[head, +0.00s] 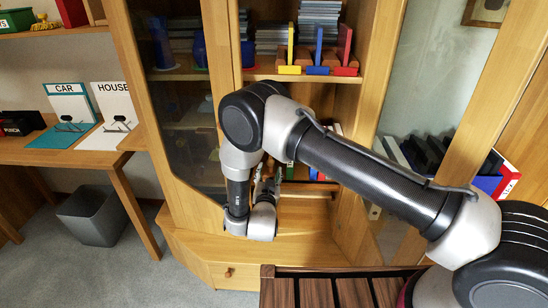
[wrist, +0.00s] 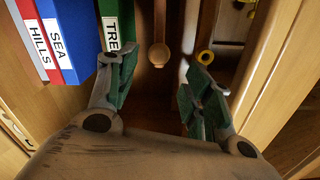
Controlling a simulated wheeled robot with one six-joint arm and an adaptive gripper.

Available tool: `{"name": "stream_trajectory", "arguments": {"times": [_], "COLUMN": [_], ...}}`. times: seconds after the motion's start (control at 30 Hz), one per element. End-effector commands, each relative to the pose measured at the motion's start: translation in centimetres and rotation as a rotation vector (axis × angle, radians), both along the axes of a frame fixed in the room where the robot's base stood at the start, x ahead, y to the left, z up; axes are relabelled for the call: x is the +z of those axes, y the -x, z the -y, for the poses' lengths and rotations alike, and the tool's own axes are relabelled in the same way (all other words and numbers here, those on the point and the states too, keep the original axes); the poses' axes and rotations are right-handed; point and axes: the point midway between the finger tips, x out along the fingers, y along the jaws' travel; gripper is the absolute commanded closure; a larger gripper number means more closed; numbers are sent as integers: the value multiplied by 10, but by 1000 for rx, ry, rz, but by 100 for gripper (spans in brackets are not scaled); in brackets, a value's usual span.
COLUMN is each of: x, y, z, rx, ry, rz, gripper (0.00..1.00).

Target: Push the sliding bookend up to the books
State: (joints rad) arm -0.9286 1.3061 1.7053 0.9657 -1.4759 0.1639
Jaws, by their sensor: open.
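Books stand at the left of the wrist view: one lettered HILLS (wrist: 30,38), a blue one lettered SEA (wrist: 75,40) and a green one lettered with TRE (wrist: 112,28), partly hidden by a finger. My gripper (wrist: 160,78) is open, its green-padded fingers apart and nothing clearly held. The left finger overlaps the green book in the picture; I cannot tell if they touch. A wooden bar with a round end (wrist: 160,52) shows beyond the gap; I cannot tell whether it belongs to the sliding bookend. In the head view my gripper (head: 267,182) is at the lower cabinet shelf, partly hidden by my arm.
A pale wooden upright (wrist: 275,75) bounds the right side. In the head view, a shelf above holds coloured blocks (head: 318,70). A desk (head: 75,155) and grey bin (head: 92,215) stand left.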

Motion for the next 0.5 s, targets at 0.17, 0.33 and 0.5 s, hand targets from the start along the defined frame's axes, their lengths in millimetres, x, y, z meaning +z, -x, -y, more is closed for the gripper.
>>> {"name": "stream_trajectory", "arguments": {"times": [0.17,0.33,0.5], "x": [-6,-5,-6], "y": [-3,-32,-58], "z": [1,3,4], "rx": [-5,-7,-6], "ry": [9,7,8], "rz": [23,23,21], "gripper": [49,49,49]}}
